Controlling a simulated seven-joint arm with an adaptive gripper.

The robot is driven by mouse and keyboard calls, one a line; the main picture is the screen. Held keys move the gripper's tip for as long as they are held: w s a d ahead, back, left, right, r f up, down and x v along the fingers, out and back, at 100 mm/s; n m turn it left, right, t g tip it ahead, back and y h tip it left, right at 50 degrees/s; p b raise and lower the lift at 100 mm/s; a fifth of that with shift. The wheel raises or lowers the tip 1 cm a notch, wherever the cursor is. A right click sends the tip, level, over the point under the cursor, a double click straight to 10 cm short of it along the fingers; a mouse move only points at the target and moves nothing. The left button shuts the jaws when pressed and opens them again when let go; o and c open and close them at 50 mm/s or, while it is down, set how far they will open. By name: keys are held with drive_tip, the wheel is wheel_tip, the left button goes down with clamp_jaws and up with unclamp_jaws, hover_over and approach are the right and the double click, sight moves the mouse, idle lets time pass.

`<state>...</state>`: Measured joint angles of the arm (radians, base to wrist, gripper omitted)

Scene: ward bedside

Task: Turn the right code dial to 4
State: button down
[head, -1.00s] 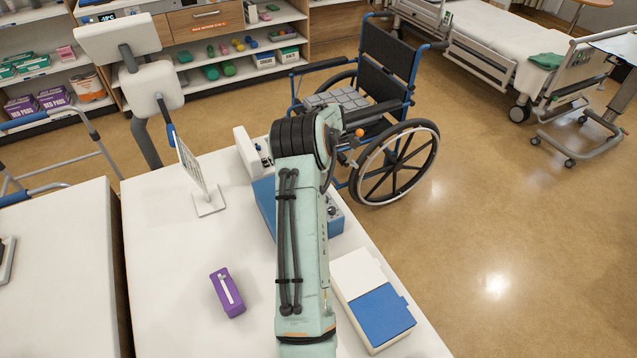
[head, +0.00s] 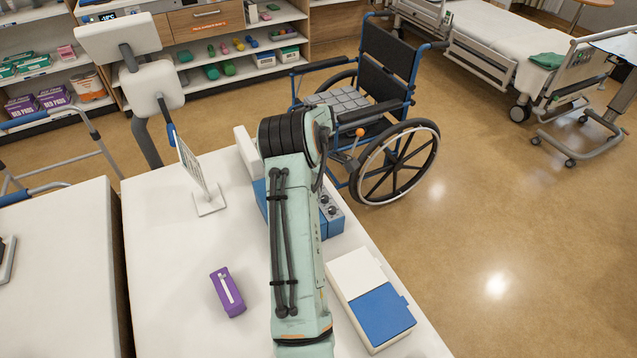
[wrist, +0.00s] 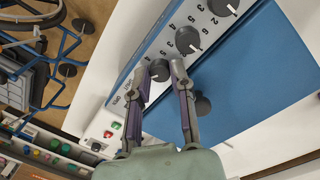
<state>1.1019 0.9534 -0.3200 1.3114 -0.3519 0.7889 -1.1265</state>
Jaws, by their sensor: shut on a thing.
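A blue box (head: 335,224) stands on the white table, partly hidden behind my arm in the head view. In the wrist view, its pale panel carries a row of dark dials with printed numbers. Two dials, a middle one (wrist: 187,40) and an upper one (wrist: 222,7), show white pointer marks and stand free. My gripper (wrist: 162,72) has its fingers on either side of the lowest dial in the row (wrist: 159,69) and is shut on it. I cannot read that dial's pointer. In the head view my arm hides the gripper and this dial.
A white unit (head: 246,148) stands beyond the box; its red and green buttons show in the wrist view (wrist: 112,129). A sign stand (head: 208,203), a purple object (head: 227,291) and a white-and-blue case (head: 384,313) are on the table. A wheelchair (head: 385,105) stands close behind.

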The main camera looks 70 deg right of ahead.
drive_tip(key=shift+f+m, duration=0.1)
drive_tip(key=shift+m, duration=1.8)
drive_tip(key=c, duration=1)
unclamp_jaws()
drive_tip(key=shift+o, duration=0.2)
drive_tip(key=r, duration=0.8)
drive_tip(key=shift+w+a+r, duration=0.1)
drive_tip(key=shift+w+a, duration=0.05)
drive_tip(key=shift+a, duration=0.2)
